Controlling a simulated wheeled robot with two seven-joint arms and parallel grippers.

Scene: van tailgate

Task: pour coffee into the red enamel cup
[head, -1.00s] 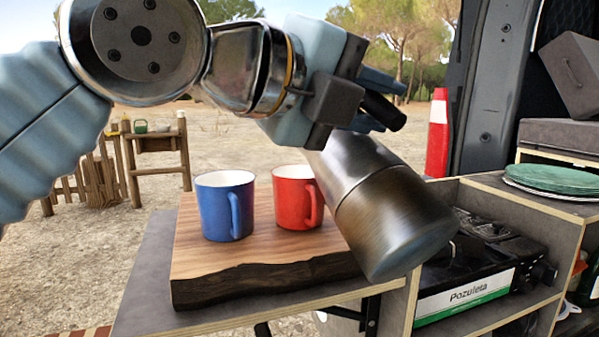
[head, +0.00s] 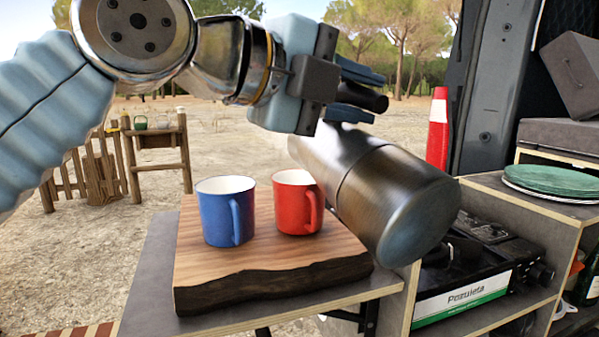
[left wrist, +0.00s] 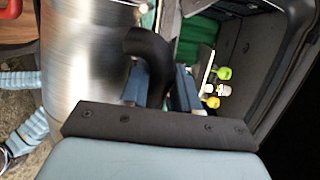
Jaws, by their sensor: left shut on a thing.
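The red enamel cup (head: 297,203) stands upright on a wooden board, its handle toward the right front. My left gripper (head: 356,100) is shut on the black handle of a steel coffee pot (head: 385,195). The pot is tilted well over, its base toward the right front and its upper end behind the red cup's right side. The pot's mouth and any coffee are hidden. In the left wrist view the pot's steel body (left wrist: 85,60) and black handle (left wrist: 152,65) show beside the gripper fingers.
A blue cup (head: 225,212) stands left of the red one on the wooden board (head: 260,255). A camp stove (head: 465,290) sits in the shelf at the right. Green plates (head: 555,180) lie above it. A red and white cone (head: 438,130) stands behind.

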